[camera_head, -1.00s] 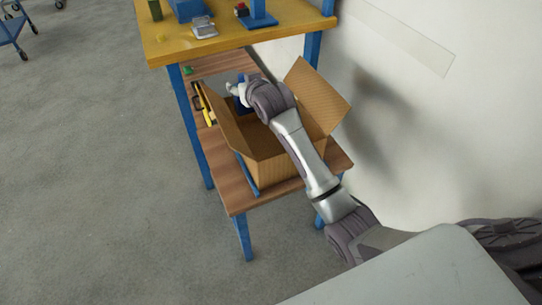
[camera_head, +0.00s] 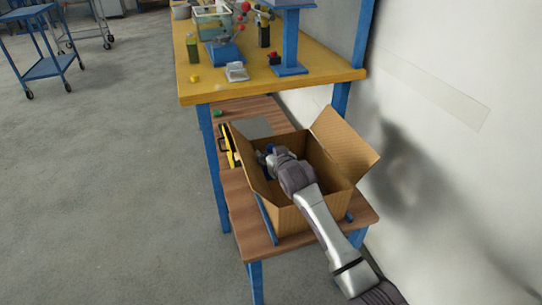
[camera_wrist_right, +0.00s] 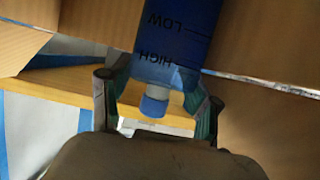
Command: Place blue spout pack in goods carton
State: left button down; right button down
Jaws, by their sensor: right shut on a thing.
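The goods carton (camera_head: 288,221) is an open cardboard box with its flaps up, on the lower wooden shelf. My right gripper (camera_head: 268,156) is inside the carton's opening, and my arm hides part of the interior. In the right wrist view, the gripper (camera_wrist_right: 157,100) is shut on the blue spout pack (camera_wrist_right: 178,40). The pack is blue and translucent, with LOW and HIGH marks and a light blue cap. In the head view only a small blue bit of the pack (camera_head: 269,148) shows. Whether it touches the carton floor is hidden. My left gripper is not in view.
A yellow-topped bench (camera_head: 290,85) with several items on it stands behind the carton. A yellow tool (camera_head: 234,150) lies left of the carton on the wooden shelf (camera_head: 243,205). A white wall is close on the right.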

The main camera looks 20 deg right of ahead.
jog(key=shift+a+f, duration=0.1)
jog(key=shift+s+f, duration=0.1)
jog(key=shift+f, duration=0.5)
jog(key=c, duration=0.5)
grip_release()
jog(key=shift+f, duration=0.1)
jog(key=shift+c, duration=0.2)
jog(key=shift+r, duration=0.65)
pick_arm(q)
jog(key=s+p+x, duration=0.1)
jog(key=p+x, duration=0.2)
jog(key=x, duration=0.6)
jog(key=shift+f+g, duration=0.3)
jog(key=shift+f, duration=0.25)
pick_arm(e)
jog(key=v, duration=1.2)
jog(key=shift+r, duration=0.2)
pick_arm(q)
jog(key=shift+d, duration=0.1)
